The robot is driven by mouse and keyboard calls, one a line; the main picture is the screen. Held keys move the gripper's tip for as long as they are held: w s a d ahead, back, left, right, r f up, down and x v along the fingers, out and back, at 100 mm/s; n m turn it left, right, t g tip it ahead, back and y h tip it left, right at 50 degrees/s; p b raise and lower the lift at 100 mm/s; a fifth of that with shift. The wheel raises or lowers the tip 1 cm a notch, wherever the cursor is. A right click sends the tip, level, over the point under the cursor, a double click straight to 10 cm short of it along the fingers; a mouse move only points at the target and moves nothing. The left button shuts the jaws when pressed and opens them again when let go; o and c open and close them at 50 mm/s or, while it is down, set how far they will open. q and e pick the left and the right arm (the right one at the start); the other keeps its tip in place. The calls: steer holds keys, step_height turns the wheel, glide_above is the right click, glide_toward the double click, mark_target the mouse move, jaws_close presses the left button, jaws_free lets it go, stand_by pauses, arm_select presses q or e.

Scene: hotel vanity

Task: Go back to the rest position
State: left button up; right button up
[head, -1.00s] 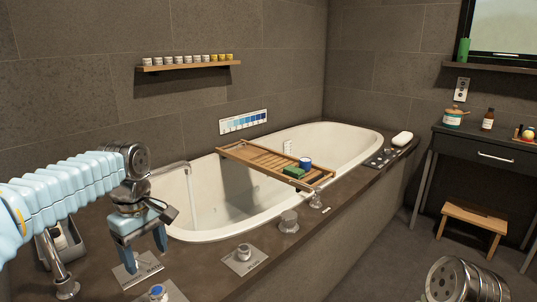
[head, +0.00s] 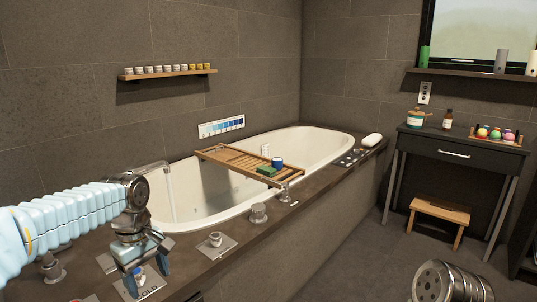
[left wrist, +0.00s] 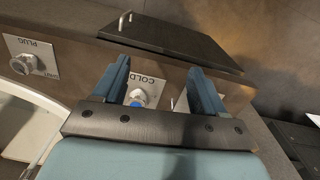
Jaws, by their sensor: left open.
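My left gripper (head: 147,278) is open and empty at the lower left of the head view, over the dark tub surround. In the left wrist view its two blue fingers (left wrist: 158,70) stand apart. The COLD knob (left wrist: 138,97), with a blue mark, shows between them on its labelled plate; I cannot tell the height gap or whether they touch. In the head view the blue-marked knob (head: 138,271) is partly behind the fingers. Of my right arm only a metal link (head: 450,283) shows at the bottom right; its gripper is out of view.
The PLUG knob (left wrist: 22,65) is left of the fingers in the left wrist view. The white bathtub (head: 330,147) has a spout (head: 153,166) and a wooden caddy (head: 230,158) across it. A dark vanity (head: 455,150) and a stool (head: 440,209) stand right, with open floor before them.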

arm_select(q)
steer(key=d+f+m+h, duration=0.15)
steer(key=d+f, duration=0.25)
steer(key=f, duration=0.7)
steer(key=d+f+m+h, duration=0.1)
steer(key=d+f+m, duration=0.25)
steer(key=f, duration=0.75)
steer(key=s+d+f+m, duration=0.2)
steer(key=s+d+f, duration=0.2)
steer(key=s+f, duration=0.4)
steer(key=s+d+f+m+h, duration=0.1)
steer(key=s+d+f+m, duration=0.1)
steer(key=s+f, duration=0.7)
steer(key=shift+d+f+t, duration=0.3)
steer(key=shift+d+f, duration=0.45)
steer(key=shift+d, duration=0.1)
